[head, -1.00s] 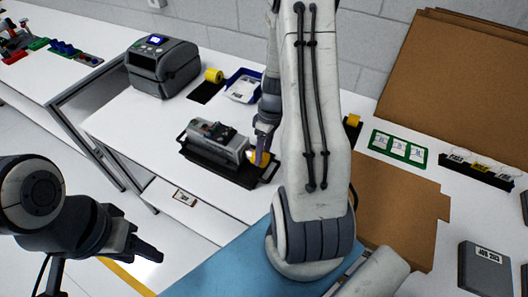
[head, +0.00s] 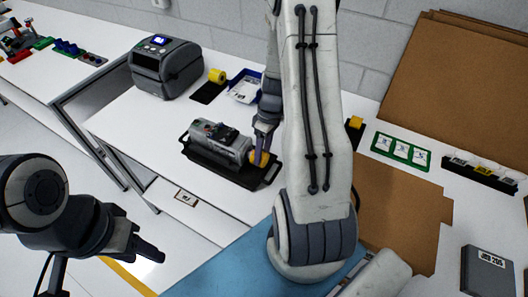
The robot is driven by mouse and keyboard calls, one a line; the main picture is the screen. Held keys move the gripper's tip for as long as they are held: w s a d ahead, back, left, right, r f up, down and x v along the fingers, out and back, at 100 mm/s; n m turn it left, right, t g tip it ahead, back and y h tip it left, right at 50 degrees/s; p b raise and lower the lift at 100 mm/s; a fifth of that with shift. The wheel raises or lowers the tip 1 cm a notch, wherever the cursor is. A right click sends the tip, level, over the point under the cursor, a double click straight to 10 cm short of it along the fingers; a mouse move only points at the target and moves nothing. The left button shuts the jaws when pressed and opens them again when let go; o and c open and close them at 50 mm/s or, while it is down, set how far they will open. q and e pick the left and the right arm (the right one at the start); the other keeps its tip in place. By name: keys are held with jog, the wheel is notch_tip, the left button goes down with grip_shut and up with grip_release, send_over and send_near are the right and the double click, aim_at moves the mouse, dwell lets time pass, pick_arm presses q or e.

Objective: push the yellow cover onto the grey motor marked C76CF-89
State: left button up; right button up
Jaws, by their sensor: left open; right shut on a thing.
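The grey motor (head: 219,140) lies on a black tray (head: 236,175) on the white table. Its marking is too small to read. The yellow cover (head: 261,158) is at the motor's right end, partly hidden by my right gripper; I cannot tell how far it sits on the motor. My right gripper (head: 260,155) points down and is shut on the yellow cover. My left gripper (head: 152,250) is open and empty at the lower left, away from the tray and over the floor.
A label printer (head: 165,68), a yellow tape roll (head: 217,76) and a blue bin (head: 246,86) stand behind the tray. Cardboard (head: 400,215), a green card holder (head: 401,151) and a black rack (head: 479,172) are to the right. My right arm blocks the middle.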

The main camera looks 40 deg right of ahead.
jog(key=shift+w+a, duration=0.35)
jog(key=shift+w, duration=0.55)
dwell(2.0)
jog(key=o, duration=1.4)
jog(key=shift+c, duration=0.2)
jog(key=s+b+v, duration=0.1)
jog(key=b+v, duration=0.1)
jog(key=v, duration=0.8)
jog(key=s+a+r+n+h, duration=0.1)
jog(key=s+a+r, duration=0.1)
jog(key=a, duration=0.8)
jog(key=s+a+r+n, duration=0.1)
jog(key=a+r, duration=0.1)
jog(key=a, duration=0.7)
jog(key=s+a+b, duration=0.1)
jog(key=s+a, duration=0.8)
jog(key=s, duration=0.4)
jog(key=shift+s+a+r+n+t+h, duration=0.2)
jog(key=shift+a+r+n+t+h, duration=0.1)
jog(key=shift+a+n+t+h, duration=0.1)
